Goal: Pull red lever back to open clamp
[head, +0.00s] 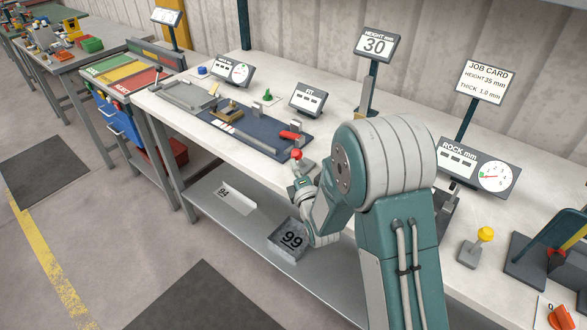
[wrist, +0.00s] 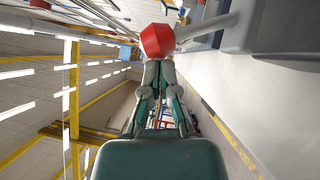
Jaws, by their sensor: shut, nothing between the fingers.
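The red lever's faceted knob (wrist: 157,42) is just past my fingertips in the wrist view, with its grey rod (wrist: 205,27) running off to the right. In the head view, a red knob (head: 297,155) stands at the bench's front edge, just above my gripper (head: 299,180). My gripper, also in the wrist view (wrist: 157,68), is shut, with nothing between its fingers. I cannot tell whether the fingertips touch the knob. The lever's base and the clamp are partly hidden behind my arm.
Gauge and sign displays stand along the bench (head: 205,135). A yellow knob (head: 486,234) stands at right. A lower shelf (head: 240,228) holds boxes beneath the bench.

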